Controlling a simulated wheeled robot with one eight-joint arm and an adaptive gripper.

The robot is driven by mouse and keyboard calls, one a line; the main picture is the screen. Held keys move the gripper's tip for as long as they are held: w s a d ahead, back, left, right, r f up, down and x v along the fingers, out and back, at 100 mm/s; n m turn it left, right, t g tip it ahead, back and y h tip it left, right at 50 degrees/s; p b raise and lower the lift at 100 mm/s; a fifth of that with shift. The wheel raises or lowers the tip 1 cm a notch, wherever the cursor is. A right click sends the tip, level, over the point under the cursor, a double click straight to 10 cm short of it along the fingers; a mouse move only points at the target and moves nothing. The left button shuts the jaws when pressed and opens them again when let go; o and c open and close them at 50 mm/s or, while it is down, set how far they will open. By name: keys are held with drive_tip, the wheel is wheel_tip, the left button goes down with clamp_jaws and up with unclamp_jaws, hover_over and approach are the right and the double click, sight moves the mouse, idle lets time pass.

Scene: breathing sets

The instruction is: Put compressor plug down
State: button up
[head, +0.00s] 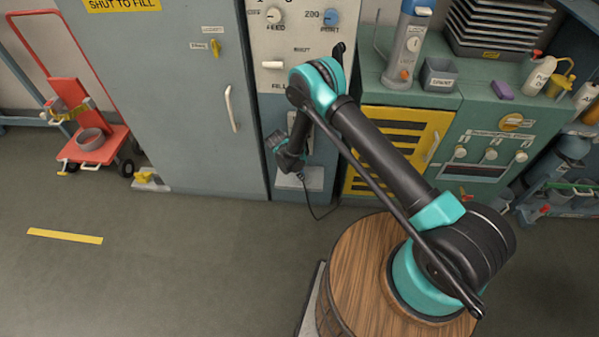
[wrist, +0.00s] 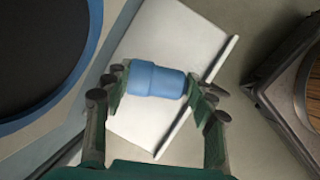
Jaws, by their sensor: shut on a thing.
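The compressor plug, a short blue cylinder (wrist: 157,80), lies crosswise between the fingers of my gripper (wrist: 159,92) in the wrist view. My gripper is shut on it, with one finger pad at each end. Behind it in the wrist view is a white flat shelf with a raised lip (wrist: 190,38). I cannot tell whether the plug touches the shelf. In the head view my arm reaches down to this small white shelf (head: 314,178) at the foot of the fill panel. My fingers and the plug are not clearly visible there.
A grey cabinet (head: 170,100) stands left of the panel, and a yellow slotted door (head: 392,140) stands to the right. A wooden barrel-like top (head: 355,270) is below my arm. A red cart (head: 95,140) stands far left. Open floor (head: 190,240) lies in front.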

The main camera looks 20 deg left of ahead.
drive_tip(key=shift+f, duration=0.3)
drive_tip(key=shift+f, duration=0.6)
drive_tip(key=o, duration=1)
drive_tip(key=shift+r, duration=0.6)
drive_tip(key=v, duration=0.3)
drive_tip(key=s+a, duration=0.8)
drive_tip(key=a, duration=0.1)
drive_tip(key=shift+s, duration=0.15)
